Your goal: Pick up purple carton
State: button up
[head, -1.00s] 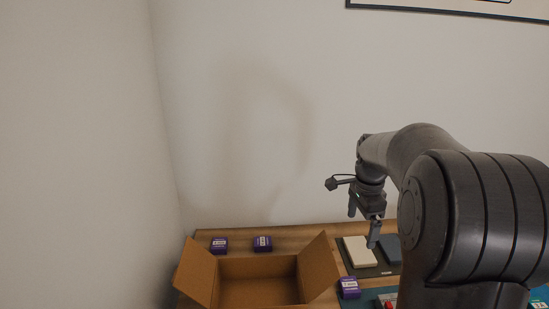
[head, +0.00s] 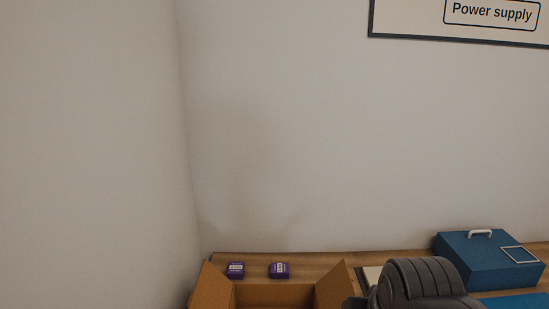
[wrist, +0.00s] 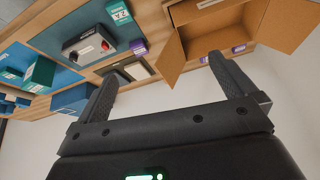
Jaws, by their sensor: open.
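Two small purple cartons stand on the wooden surface behind the open cardboard box in the head view, a left one (head: 235,269) and a right one (head: 280,270). In the wrist view, two purple cartons show by the cardboard box, one (wrist: 238,48) near the right fingertip and one (wrist: 204,59) partly hidden. A third purple carton (wrist: 139,47) lies on the other side of the box, by a grey device. My gripper (wrist: 162,67) is open and empty, with its fingers apart from all of them. It is hidden in the head view.
The open cardboard box (head: 208,288) has raised side flaps. A blue case (head: 488,262) with a handle stands at the right. The grey device (wrist: 88,45) with a red button and several green boxes (wrist: 40,72) show in the wrist view. A wall rises behind the surface.

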jog(key=shift+s+a+f+n, duration=0.15)
jog(key=shift+s+f+n, duration=0.05)
jog(key=shift+s+n, duration=0.2)
jog(key=shift+s+a+f+n, duration=0.1)
jog(key=shift+s+f+n, duration=0.15)
jog(key=shift+s, duration=0.25)
jog(key=c, duration=0.6)
jog(key=shift+o, duration=0.2)
jog(key=shift+r, duration=0.1)
notch_tip(320, 180, up, 6)
jog(key=w+d+g, duration=0.1)
jog(key=w+d, duration=0.3)
jog(key=w, duration=0.4)
jog(key=w+d+f+g, duration=0.1)
jog(key=w+d, duration=0.4)
jog(key=w, duration=0.4)
jog(key=w+d+g, duration=0.1)
jog(key=w+d, duration=0.3)
jog(key=w, duration=0.4)
jog(key=shift+g, duration=0.3)
jog(key=f, duration=1.7)
jog(key=w+f, duration=0.1)
jog(key=f, duration=0.8)
jog(key=shift+f, duration=0.3)
jog(key=shift+w+f, duration=0.2)
jog(key=shift+f, duration=1.35)
jog(key=shift+w+f, duration=0.15)
jog(key=shift+f, duration=1.4)
